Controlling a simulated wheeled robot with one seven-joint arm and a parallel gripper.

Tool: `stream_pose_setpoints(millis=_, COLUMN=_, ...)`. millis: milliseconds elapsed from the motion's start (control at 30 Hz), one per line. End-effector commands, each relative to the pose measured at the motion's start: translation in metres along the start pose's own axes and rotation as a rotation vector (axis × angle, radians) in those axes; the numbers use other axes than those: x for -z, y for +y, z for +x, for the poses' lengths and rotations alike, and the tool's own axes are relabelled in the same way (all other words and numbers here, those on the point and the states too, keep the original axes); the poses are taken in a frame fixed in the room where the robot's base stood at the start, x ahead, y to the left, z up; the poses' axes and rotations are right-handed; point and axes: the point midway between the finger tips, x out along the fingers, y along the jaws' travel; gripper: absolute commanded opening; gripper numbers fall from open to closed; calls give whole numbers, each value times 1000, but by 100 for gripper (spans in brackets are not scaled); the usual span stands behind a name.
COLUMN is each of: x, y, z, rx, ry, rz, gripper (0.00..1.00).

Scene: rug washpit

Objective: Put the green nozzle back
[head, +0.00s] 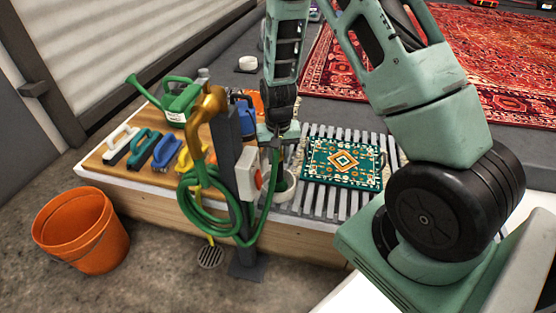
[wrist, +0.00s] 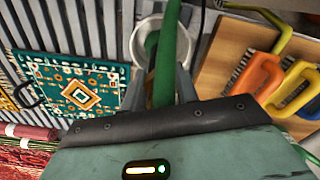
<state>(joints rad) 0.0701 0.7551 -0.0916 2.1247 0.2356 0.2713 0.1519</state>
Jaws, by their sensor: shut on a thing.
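My gripper (head: 277,135) points down over the near edge of the slatted rack, just right of the dark post. It is shut on the green nozzle, a slim green piece (wrist: 166,58) that shows between the fingers in the wrist view. The green hose (head: 266,195) hangs from below the gripper and joins coils on the post. A white round cup or ring (head: 284,188) is below the gripper; it also shows in the wrist view (wrist: 147,30), partly behind the green piece. I cannot tell whether the two touch.
A dark post (head: 229,160) with a brass tap (head: 206,105) and a white box (head: 247,172) stands close left of my gripper. Brushes and a green watering can (head: 181,102) are on the wooden board. A patterned mat (head: 342,162) lies on the slats. An orange bucket (head: 82,232) stands on the floor.

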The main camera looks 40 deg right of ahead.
Motion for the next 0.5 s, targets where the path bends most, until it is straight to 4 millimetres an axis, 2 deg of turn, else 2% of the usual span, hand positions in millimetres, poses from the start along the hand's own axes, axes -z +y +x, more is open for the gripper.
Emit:
stream_pose_setpoints(millis=367, x=0, y=0, z=6, rx=1, ry=1, rz=0, gripper=7)
stream_pose_setpoints(millis=400, x=0, y=0, z=6, rx=1, ry=1, rz=0, gripper=35)
stream_pose_setpoints(millis=467, x=0, y=0, z=5, rx=1, ry=1, rz=0, gripper=52)
stream_pose_setpoints(millis=500, x=0, y=0, z=5, rx=1, ry=1, rz=0, gripper=52)
